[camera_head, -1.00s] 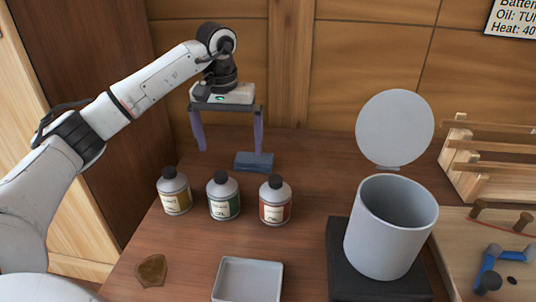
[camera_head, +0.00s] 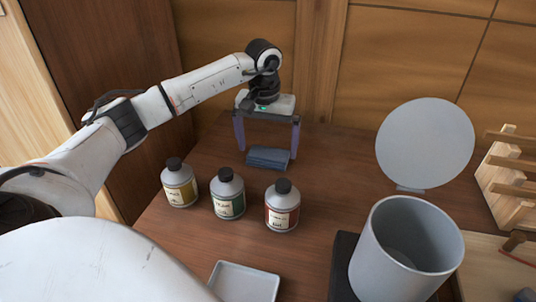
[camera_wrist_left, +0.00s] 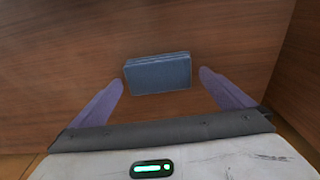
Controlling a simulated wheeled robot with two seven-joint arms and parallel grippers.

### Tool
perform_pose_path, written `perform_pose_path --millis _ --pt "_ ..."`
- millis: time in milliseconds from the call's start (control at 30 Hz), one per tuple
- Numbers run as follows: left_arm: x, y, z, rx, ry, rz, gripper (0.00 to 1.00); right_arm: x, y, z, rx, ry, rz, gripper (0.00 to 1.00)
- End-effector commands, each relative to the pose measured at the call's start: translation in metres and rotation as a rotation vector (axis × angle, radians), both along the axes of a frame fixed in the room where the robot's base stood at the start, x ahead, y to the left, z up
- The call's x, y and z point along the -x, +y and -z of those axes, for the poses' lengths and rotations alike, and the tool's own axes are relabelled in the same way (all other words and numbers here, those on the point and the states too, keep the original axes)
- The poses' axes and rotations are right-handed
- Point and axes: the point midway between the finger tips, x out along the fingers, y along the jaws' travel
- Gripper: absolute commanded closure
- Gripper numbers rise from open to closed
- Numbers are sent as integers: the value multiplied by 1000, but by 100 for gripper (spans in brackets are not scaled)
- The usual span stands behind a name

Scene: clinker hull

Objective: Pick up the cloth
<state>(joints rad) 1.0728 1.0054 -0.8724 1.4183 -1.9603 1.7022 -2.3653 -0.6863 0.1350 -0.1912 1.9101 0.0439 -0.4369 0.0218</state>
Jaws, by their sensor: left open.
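The cloth (camera_head: 268,158) is a folded blue-grey pad lying on the wooden bench top near the back wall. In the left wrist view the cloth (camera_wrist_left: 158,73) lies ahead of the fingertips, between their lines, with bench showing on both sides. My left gripper (camera_head: 266,155) is open, its two purple fingers pointing down on either side of the cloth. In the left wrist view the left gripper (camera_wrist_left: 162,78) is empty, and the fingers appear apart from the cloth. My right gripper is not in view.
Three capped bottles stand in front of the cloth: yellow-labelled (camera_head: 180,186), green-labelled (camera_head: 228,196) and red-labelled (camera_head: 282,208). A grey tray (camera_head: 243,283) lies nearer. A grey bin (camera_head: 405,262) with a raised round lid (camera_head: 425,143) stands right, beside a wooden rack (camera_head: 510,180).

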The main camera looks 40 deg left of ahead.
Motion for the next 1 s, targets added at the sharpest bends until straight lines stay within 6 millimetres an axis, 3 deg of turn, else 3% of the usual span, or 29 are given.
perform_pose_path --millis 200,433,467,667,1000 --pt "-2 1 25 0 0 0 0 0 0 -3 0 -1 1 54" --pt "-2 1 26 0 -1 0 0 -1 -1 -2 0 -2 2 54" --pt "-2 1 26 0 -1 0 2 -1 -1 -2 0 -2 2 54" --pt "-2 1 26 0 -1 0 35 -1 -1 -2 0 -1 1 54" --pt "-3 2 17 0 -5 -1 37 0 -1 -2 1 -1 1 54"
